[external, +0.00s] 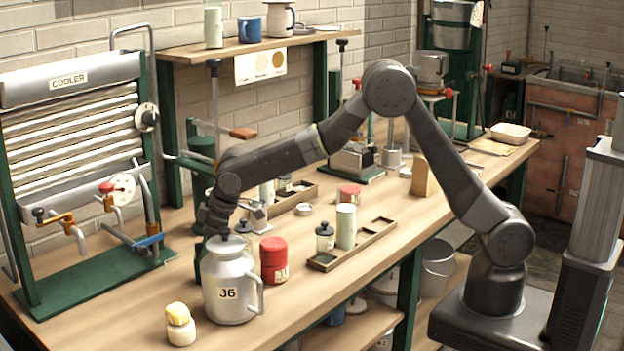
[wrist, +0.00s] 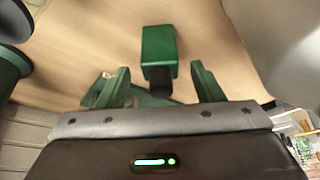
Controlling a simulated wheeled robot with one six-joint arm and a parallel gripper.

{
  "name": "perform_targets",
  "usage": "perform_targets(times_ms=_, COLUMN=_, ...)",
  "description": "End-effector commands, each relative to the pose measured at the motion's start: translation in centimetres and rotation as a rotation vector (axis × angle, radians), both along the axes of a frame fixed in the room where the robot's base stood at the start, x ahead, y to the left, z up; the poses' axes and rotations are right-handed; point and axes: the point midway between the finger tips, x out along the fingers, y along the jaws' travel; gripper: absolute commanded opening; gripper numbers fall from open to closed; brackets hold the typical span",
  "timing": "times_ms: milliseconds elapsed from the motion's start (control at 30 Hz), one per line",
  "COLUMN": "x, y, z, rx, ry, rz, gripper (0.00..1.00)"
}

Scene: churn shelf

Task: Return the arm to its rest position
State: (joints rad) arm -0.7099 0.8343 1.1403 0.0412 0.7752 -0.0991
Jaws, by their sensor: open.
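My arm reaches from its base at the right, up through a high elbow and down to the left over the workbench (external: 390,235). Its wrist is low, just behind the grey can marked J6 (external: 230,290), which hides most of the gripper in the external view. In the wrist view my gripper (wrist: 162,80) is open, with its two green fingers apart. A green block (wrist: 158,45) with a dark lower part shows between and beyond the fingers; I cannot tell whether it touches them. The can seems to be the grey surface at the wrist view's upper right.
A red canister (external: 274,262) stands right of the can. A pale-yellow-topped jar (external: 180,325) is in front. A wooden tray (external: 350,248) with a pale cylinder lies under the arm. The cooler (external: 75,150) stands left, and a raised shelf (external: 250,47) behind.

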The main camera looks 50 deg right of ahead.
Motion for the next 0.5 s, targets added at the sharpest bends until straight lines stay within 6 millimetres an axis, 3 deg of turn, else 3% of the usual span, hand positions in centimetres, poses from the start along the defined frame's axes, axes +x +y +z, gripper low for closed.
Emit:
perform_targets(times_ms=233, x=1.1, y=1.1, z=-4.7, rx=-0.001, ry=0.001, rz=0.0, gripper=0.61)
perform_targets(times_ms=267, x=1.2, y=1.2, z=-3.0, rx=0.003, ry=-0.004, rz=0.001, gripper=0.61)
perform_targets(times_ms=500, x=1.1, y=1.1, z=1.8, rx=0.003, ry=-0.003, rz=0.0, gripper=0.61)
